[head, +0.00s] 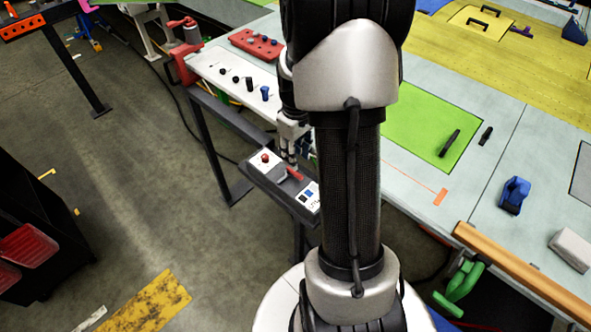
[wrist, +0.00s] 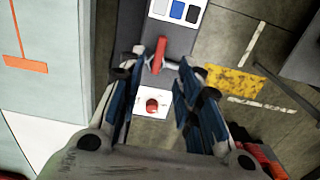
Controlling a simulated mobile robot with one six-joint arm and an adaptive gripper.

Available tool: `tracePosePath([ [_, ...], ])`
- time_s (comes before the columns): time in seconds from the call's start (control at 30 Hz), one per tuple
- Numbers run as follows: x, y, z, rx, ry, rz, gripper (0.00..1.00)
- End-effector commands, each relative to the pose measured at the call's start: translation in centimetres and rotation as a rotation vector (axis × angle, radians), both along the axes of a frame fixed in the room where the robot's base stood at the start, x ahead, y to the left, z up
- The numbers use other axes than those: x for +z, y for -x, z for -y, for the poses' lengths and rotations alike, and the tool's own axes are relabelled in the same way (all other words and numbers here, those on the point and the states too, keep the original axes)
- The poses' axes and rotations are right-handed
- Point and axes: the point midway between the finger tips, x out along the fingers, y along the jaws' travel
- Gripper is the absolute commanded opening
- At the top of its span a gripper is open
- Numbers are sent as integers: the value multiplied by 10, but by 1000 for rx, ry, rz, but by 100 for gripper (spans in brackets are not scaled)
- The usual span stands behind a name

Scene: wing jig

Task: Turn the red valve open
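The red valve (head: 294,173) is a red lever on a narrow grey panel (head: 247,172) at the table's side. In the wrist view the red lever (wrist: 160,54) points along the panel, with a grey metal pipe piece across it. My gripper (wrist: 158,72) is open, with a blue-padded finger on each side of the panel's middle. The lever shows between the fingertips, with gaps on both sides; I cannot tell if they touch its base. In the head view my gripper (head: 289,152) is above the panel, partly hidden by my arm.
A red button (wrist: 152,105) on a white plate sits beside the lever. A plate with blue, white and dark switches (wrist: 177,11) is at the panel's other end. The work table with a green mat (head: 425,120) stands to the right. The floor (head: 110,190) at left is mostly clear.

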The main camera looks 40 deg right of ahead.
Motion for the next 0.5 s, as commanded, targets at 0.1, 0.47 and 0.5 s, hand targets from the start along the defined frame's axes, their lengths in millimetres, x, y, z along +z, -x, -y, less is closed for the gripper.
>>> tracePosePath([
  [0.1,-28,1,-1,0,-3,-3,32],
  [0.47,-69,0,0,0,-1,-1,32],
  [0.5,-70,0,0,0,-1,-1,32],
])
